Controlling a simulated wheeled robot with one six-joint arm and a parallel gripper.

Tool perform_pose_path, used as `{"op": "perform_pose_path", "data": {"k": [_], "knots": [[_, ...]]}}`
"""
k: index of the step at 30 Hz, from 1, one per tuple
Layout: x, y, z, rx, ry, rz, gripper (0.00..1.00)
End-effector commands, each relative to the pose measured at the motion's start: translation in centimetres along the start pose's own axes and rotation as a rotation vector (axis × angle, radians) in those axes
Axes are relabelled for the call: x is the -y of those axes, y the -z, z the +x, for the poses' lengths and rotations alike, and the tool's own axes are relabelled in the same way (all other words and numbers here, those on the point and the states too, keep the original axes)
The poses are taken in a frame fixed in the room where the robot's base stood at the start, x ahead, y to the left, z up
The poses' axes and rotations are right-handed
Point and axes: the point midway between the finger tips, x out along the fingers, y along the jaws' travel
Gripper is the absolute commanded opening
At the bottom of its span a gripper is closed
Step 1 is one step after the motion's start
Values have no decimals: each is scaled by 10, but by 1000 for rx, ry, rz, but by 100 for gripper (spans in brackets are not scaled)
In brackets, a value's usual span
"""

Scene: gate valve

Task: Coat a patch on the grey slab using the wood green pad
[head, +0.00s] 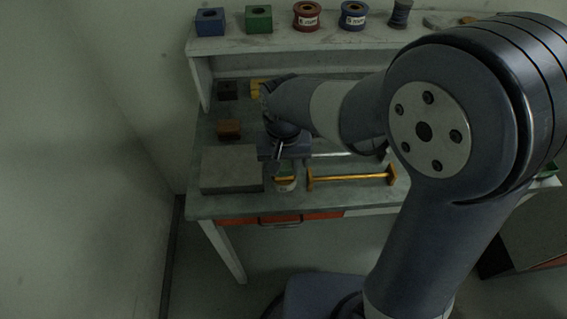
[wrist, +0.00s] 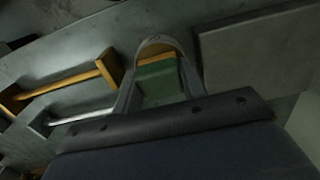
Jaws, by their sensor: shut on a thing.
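The wood green pad (wrist: 160,82), a green block with a wood-coloured edge, sits between the two fingers in the wrist view. My gripper (wrist: 158,88) is shut on it. In the head view my gripper (head: 279,152) is just right of the grey slab, above a small round pot (head: 285,180); the pad is hidden there. The flat grey slab (head: 231,170) lies at the table's front left, and its bare top shows at the right of the wrist view (wrist: 255,50). A curved rim shows beyond the pad; I cannot tell if the pad is inside the pot.
A yellow-handled tool (head: 350,177) lies right of the pot, with a silver-shafted one behind it. A brown block (head: 229,128) and a dark block (head: 227,90) stand behind the slab. A shelf (head: 330,41) with spools and blocks runs along the back.

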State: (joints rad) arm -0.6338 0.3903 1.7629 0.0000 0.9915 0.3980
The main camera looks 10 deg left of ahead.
Motion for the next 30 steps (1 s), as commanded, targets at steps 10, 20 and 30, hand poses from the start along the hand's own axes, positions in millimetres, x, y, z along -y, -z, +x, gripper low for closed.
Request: {"op": "perform_pose_path", "data": {"k": [10,20,30], "knots": [[0,0,-32,-3,1,0,22],[0,1,-59,-3,1,0,22],[0,1,-68,-3,1,0,22]]}}
